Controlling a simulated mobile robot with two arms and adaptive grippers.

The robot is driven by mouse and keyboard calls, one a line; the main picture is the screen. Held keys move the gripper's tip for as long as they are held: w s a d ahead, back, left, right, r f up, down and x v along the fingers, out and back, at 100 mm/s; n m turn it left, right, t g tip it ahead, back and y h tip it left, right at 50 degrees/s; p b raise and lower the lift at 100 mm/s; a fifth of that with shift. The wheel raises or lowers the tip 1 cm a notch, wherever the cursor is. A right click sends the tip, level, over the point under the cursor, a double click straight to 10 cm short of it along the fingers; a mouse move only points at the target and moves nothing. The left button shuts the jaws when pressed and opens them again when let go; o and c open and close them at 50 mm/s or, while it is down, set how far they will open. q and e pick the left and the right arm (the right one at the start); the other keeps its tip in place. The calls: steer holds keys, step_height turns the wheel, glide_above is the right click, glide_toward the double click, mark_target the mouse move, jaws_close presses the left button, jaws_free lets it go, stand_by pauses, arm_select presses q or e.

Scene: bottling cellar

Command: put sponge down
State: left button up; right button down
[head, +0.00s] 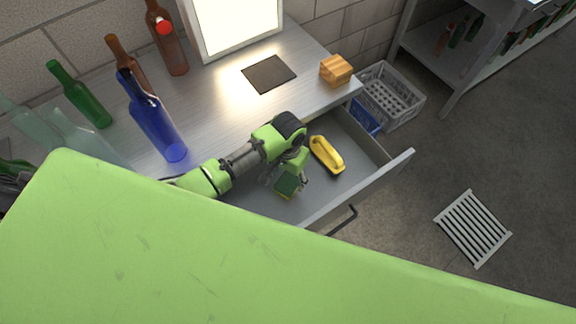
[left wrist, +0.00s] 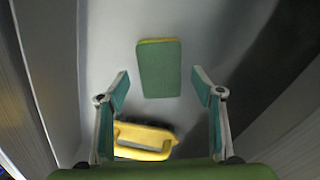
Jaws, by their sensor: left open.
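The sponge (head: 288,185), green with a yellow layer, is in the open drawer (head: 345,193). In the left wrist view the sponge (left wrist: 158,70) lies with its green face up on the pale drawer floor, beyond and between my fingertips. My left gripper (head: 287,180) reaches down into the drawer above the sponge. In the left wrist view its two fingers (left wrist: 160,86) are spread wide, with visible gaps to both sides of the sponge. My right gripper is not in view.
A yellow-handled tool (head: 327,154) lies in the drawer beside the sponge; its handle shows in the left wrist view (left wrist: 146,140). Several bottles, including a blue one (head: 157,122), stand on the counter. A wooden block (head: 336,70) sits near the counter's right end. A grey crate (head: 408,109) stands beyond it.

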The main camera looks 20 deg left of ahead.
mark_target(287, 183)
arm_select(q)
step_height(287, 183, up, 9)
steer(key=shift+r, duration=0.2)
stand_by(0.6)
